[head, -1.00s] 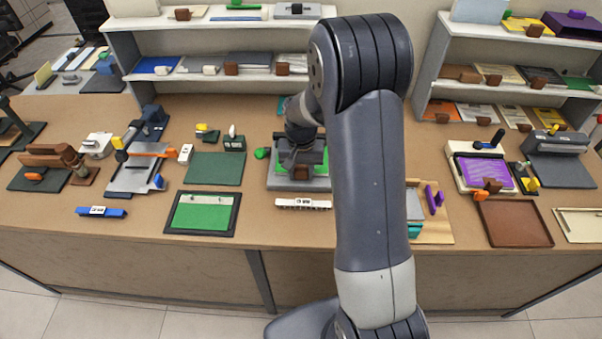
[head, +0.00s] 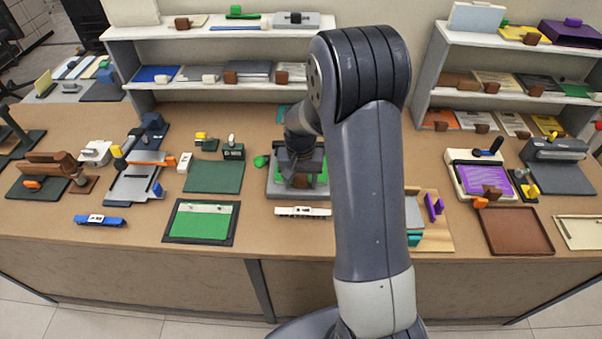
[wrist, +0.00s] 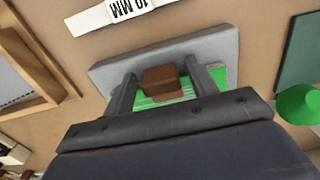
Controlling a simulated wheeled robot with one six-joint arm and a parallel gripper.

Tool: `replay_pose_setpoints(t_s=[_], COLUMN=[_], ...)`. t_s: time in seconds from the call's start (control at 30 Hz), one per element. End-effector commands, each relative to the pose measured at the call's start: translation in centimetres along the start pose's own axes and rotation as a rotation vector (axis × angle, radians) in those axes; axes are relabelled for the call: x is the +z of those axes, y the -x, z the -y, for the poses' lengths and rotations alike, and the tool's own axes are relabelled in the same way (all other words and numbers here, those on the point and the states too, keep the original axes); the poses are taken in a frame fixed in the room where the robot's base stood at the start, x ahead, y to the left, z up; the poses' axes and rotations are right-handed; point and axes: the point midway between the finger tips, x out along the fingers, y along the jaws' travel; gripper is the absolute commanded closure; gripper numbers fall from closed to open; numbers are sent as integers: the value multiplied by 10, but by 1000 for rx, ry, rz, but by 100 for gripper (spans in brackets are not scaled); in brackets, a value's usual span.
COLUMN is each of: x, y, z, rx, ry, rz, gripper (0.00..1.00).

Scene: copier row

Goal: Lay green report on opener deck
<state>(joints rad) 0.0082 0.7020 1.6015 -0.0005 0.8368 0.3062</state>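A green report (wrist: 150,101) with a brown block (wrist: 163,80) on it lies on a grey slab-like deck (wrist: 222,45), which seems to be the opener deck. In the head view, the deck (head: 284,194) stands mid-counter, its far part hidden by my arm. My gripper (wrist: 163,75) is over the deck, with one finger on each side of the brown block. Gaps show between the block and both fingers, so the gripper looks open. The gripper body hides the near part of the report in the wrist view.
A white strip marked "10 MM" (head: 303,212) lies before the deck. To the left are a black-framed green board (head: 203,222) and a dark green mat (head: 213,176). A round green knob (head: 261,161) stands beside the deck. A wooden board (head: 433,235) is to the right.

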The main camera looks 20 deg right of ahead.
Motion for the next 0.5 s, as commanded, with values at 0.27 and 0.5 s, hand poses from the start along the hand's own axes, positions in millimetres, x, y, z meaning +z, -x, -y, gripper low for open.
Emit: replay_pose_setpoints(t_s=[0.27,0.5], x=[0,-1], y=[0,20], z=[0,0], rx=[0,-1], ry=[0,0], rz=[1,-4], gripper=[38,38])
